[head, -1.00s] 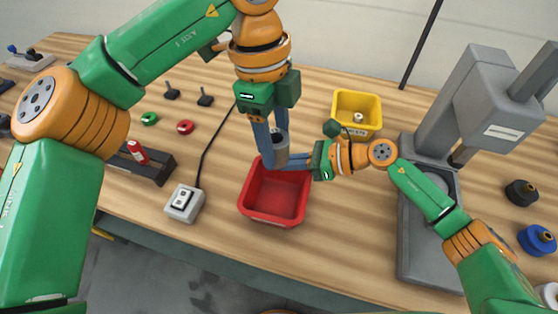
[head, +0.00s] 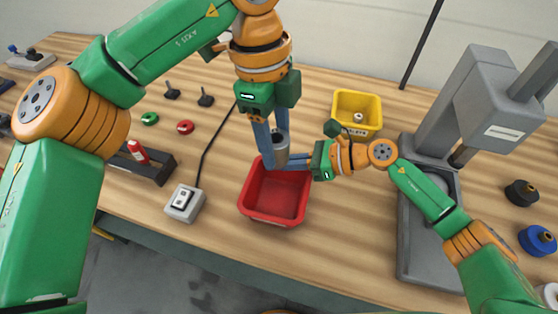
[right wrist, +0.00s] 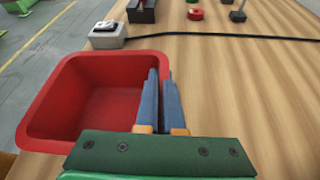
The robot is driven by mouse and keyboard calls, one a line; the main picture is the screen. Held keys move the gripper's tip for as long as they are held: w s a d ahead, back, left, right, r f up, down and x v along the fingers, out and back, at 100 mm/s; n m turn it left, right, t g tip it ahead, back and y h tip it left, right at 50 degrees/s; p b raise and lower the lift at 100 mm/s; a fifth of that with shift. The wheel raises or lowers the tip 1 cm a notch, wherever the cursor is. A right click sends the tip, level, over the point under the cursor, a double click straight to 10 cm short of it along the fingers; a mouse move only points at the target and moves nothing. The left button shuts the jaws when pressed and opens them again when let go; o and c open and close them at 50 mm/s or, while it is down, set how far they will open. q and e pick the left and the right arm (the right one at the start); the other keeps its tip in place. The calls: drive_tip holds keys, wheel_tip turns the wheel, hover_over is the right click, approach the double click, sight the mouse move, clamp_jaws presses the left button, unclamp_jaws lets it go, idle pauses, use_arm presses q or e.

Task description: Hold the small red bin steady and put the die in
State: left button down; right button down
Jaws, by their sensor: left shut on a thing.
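The small red bin (head: 274,198) stands empty on the table in the middle of the head view; its inside also shows in the right wrist view (right wrist: 100,98). My left gripper (head: 275,156) points down over the bin's far edge, shut on the die (head: 281,146), a grey cylinder with a darker upper part. The die's lower end is partly hidden by the fingers. My right gripper (right wrist: 160,85) has one finger inside and one outside the bin's wall, with the wall pinched between them.
A yellow bin (head: 358,108) holding a small part stands behind my right gripper. A grey press (head: 440,190) stands on the right. A switch box (head: 185,203) with a black cable lies left of the red bin.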

use_arm(q)
drive_tip(key=shift+f, duration=5.9)
drive_tip(key=shift+c, duration=0.9)
unclamp_jaws()
drive_tip(key=r, duration=0.8)
drive_tip(key=a+r, duration=0.1)
drive_tip(key=r, duration=0.3)
drive_tip(key=shift+w+a, duration=0.1)
drive_tip(key=shift+w, duration=0.25)
use_arm(e)
drive_tip(key=c, duration=1)
unclamp_jaws()
drive_tip(key=shift+o, duration=0.2)
